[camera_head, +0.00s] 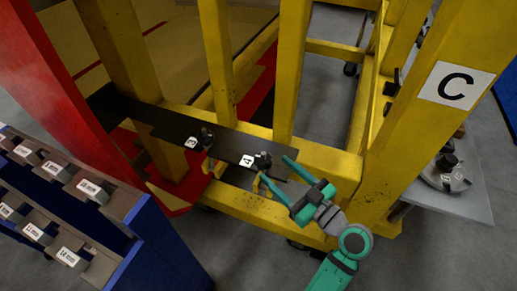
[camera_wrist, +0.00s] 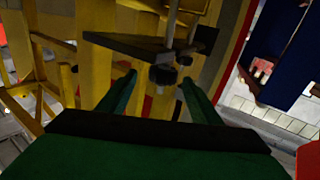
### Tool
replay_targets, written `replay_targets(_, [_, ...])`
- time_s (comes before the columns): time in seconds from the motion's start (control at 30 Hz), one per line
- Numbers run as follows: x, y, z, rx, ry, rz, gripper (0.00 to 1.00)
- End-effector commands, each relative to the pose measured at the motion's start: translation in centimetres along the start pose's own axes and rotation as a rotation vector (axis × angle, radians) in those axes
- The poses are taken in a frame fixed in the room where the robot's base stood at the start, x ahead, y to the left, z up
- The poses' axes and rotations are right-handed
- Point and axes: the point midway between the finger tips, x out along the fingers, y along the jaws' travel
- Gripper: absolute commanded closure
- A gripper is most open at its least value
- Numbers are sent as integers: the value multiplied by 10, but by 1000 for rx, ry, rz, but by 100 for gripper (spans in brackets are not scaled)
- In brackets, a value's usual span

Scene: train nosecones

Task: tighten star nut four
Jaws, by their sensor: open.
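Star nut four (camera_head: 263,160) is a small black knob beside a white label "4" (camera_head: 247,160) on a dark plate (camera_head: 225,148) across the yellow frame. My gripper (camera_head: 275,170) reaches in from the lower right, its teal fingers open with the tips close to this nut. In the wrist view the black nut (camera_wrist: 163,76) shows between the two open fingertips (camera_wrist: 158,78), under a dark bracket with a rod above it. I cannot tell whether the fingers touch it. A second black nut (camera_head: 208,138) stands beside label "3" (camera_head: 191,142), further left.
Yellow posts (camera_head: 295,70) stand close around the plate. A post marked "C" (camera_head: 455,86) is at the right, with a grey table (camera_head: 470,200) behind it. A blue rack (camera_head: 155,250) with labelled grey holders fills the lower left. A red panel (camera_head: 55,85) stands at the left.

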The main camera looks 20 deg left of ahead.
Motion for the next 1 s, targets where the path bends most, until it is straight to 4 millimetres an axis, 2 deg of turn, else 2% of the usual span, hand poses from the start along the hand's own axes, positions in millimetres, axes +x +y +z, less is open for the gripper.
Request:
replay_targets(0.3, [56, -2, 0, 0, 0, -7, 42])
replay_targets(0.5, [84, -1, 0, 0, 0, -4, 42])
replay_targets(0.7, [96, 0, 0, 0, -1, 0, 42])
replay_targets(1.0, [98, 0, 0, 0, -1, 0, 42])
